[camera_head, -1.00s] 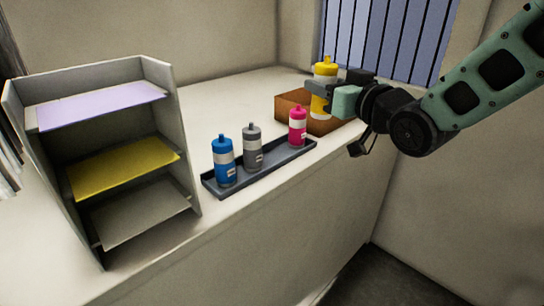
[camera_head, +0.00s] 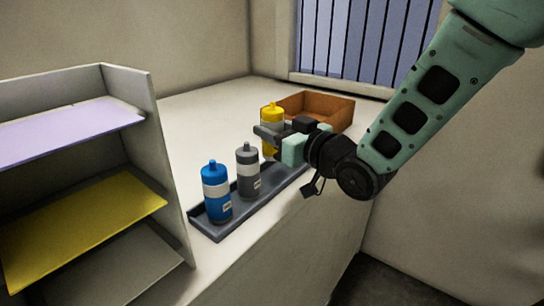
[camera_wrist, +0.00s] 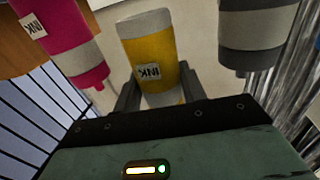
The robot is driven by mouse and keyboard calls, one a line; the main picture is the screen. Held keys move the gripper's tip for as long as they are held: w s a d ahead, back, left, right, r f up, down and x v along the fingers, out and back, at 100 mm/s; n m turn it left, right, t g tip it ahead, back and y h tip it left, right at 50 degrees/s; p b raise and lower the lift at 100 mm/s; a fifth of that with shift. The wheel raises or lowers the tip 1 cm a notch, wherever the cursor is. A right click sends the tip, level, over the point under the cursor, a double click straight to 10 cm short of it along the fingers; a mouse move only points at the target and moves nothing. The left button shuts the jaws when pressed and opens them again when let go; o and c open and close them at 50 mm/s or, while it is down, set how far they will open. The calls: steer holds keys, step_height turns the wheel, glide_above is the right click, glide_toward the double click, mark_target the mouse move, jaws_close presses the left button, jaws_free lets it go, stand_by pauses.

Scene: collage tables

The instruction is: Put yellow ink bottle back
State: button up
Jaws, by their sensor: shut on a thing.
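The yellow ink bottle (camera_head: 272,116) is upright in my gripper (camera_head: 268,133), which is shut on its sides. In the wrist view, the yellow bottle (camera_wrist: 153,60) sits between my two fingers, with its INK label showing. The long dark tray (camera_head: 240,212) holds the blue bottle (camera_head: 216,190) and the grey bottle (camera_head: 248,172) at its near end. The magenta bottle (camera_wrist: 65,35) shows left of the yellow one in the wrist view and the grey bottle to its right; my gripper hides the magenta one in the head view. The yellow bottle's base is hidden, so tray contact is unclear.
An open brown box (camera_head: 335,110) stands behind my gripper at the back right. A shelf unit (camera_head: 165,150) with lilac, yellow and grey shelves stands at the left. The white counter (camera_head: 190,115) behind the tray is clear. A barred window is behind.

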steer(key=shift+f, duration=2.7)
steer(key=shift+f, duration=0.15)
steer(key=o, duration=1)
steer(key=shift+r+p, duration=0.3)
steer(key=shift+p, duration=0.05)
steer(key=b+v, duration=0.6)
steer(key=v, duration=0.3)
steer(key=shift+s+d+f+b, duration=0.2)
steer(key=shift+f+b, duration=0.15)
steer(key=shift+f, duration=0.05)
